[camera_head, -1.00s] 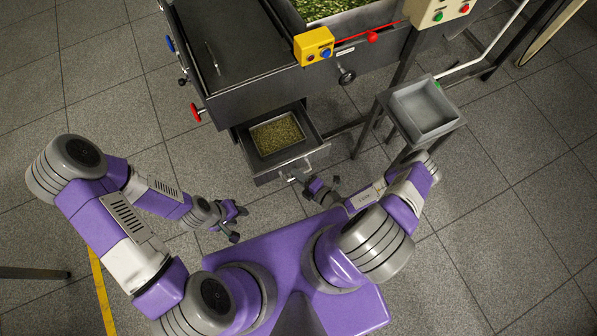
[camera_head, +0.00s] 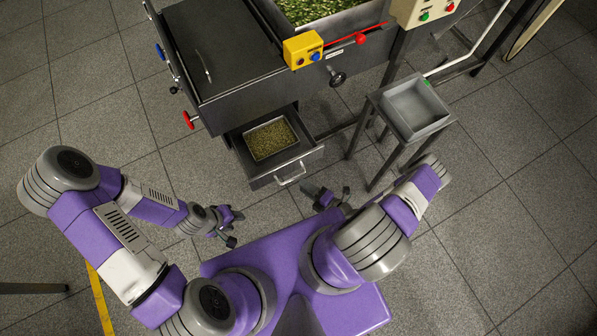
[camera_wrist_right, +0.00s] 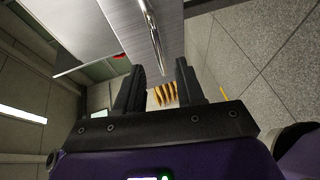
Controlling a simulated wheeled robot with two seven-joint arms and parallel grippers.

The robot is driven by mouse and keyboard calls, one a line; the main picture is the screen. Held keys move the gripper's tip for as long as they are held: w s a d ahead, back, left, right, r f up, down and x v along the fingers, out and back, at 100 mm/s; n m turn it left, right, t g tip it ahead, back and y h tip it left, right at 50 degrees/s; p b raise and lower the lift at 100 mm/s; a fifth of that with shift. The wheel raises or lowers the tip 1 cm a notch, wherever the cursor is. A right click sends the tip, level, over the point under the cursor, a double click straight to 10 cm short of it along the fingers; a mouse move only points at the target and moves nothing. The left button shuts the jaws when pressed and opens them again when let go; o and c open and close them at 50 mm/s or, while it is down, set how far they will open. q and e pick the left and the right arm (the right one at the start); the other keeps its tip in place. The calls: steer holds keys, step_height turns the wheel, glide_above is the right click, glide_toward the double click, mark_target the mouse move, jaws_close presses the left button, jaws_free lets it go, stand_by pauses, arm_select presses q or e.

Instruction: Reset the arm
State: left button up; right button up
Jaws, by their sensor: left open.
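My left gripper (camera_head: 230,226) is open and empty above the floor, left of my purple base. My right gripper (camera_head: 326,193) is just below and right of the handle (camera_head: 290,174) of a pulled-out drawer, apart from it. In the right wrist view its two black fingers (camera_wrist_right: 158,85) are spread with nothing between them. The metal handle (camera_wrist_right: 152,35) and the grey drawer front (camera_wrist_right: 112,22) show beyond the fingers.
A dark machine (camera_head: 260,95) with a yellow button box (camera_head: 303,49) stands above the drawer. A grey bin (camera_head: 441,122) on a stand is to the right, near my right arm.

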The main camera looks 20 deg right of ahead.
steer(key=shift+s+d+r, duration=0.1)
steer(key=shift+s+d, duration=0.1)
steer(key=shift+s, duration=0.25)
steer(key=s+a+r+n+g+y, duration=0.4)
steer(key=a+n+g+y, duration=0.4)
steer(key=n, duration=0.4)
steer(key=s+a+r+n+g+h, duration=0.15)
steer(key=s+n+g+h, duration=0.7)
steer(key=n, duration=0.85)
steer(key=w+r+n+t+h, duration=0.1)
steer(key=w+r+n, duration=0.1)
steer(key=w+n, duration=0.3)
steer(key=w+d+r+n+t+h, duration=0.1)
steer(key=w+n, duration=0.4)
steer(key=n, duration=0.7)
steer(key=shift+d+r+n+t+h, duration=0.2)
steer(key=shift+r+n+t+h, duration=0.25)
steer(key=shift+r, duration=0.25)
